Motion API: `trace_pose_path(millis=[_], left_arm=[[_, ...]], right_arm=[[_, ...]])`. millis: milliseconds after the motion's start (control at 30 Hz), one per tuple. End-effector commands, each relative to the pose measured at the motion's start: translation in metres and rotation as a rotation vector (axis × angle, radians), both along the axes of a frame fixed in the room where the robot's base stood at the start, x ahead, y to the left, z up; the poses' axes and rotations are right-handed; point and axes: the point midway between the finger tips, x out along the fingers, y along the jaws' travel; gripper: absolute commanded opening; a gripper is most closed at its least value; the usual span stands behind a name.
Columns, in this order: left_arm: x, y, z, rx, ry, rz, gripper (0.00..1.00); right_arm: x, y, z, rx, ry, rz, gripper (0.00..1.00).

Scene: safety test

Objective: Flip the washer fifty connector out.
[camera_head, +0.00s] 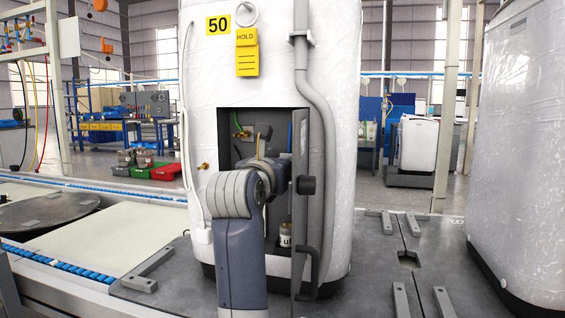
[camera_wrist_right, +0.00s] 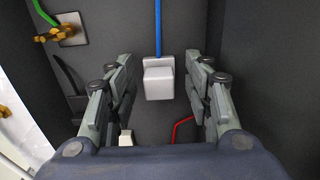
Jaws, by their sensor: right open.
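The washer fifty (camera_head: 225,75) is a tall white wrapped unit with a yellow 50 label (camera_head: 217,25) and an open dark recess in its front. In the right wrist view, a white block-shaped connector (camera_wrist_right: 158,82) with a blue cable (camera_wrist_right: 158,25) running up from it sits on the recess's back wall. My right gripper (camera_wrist_right: 159,75) is inside the recess, open, one finger on each side of the connector. No contact with it is visible. In the head view my right arm hides the connector. My left gripper is not in view.
A brass fitting (camera_wrist_right: 62,34) with a green cable is at the recess's upper left in the wrist view. A red wire (camera_wrist_right: 180,127) lies near the right finger. The recess's dark side wall (camera_wrist_right: 258,75) stands close right. An open door (camera_head: 301,190) with a handle borders the opening.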

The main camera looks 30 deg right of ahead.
Motion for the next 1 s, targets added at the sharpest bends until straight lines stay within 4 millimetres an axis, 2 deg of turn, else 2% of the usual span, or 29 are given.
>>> trace_pose_path(millis=[133, 500, 700, 1000], left_arm=[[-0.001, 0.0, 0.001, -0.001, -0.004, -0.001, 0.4], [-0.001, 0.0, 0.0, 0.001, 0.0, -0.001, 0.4], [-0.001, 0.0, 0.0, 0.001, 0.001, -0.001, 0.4], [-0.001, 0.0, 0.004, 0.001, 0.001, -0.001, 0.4]], right_arm=[[-0.007, 0.01, 0.0, 0.001, -0.001, 0.003, 0.47], [-0.044, 0.052, -0.001, 0.0, 0.0, 0.002, 0.47], [-0.049, 0.057, 0.0, 0.001, 0.0, 0.0, 0.47], [-0.044, 0.057, -0.001, -0.028, 0.016, -0.005, 0.47]])
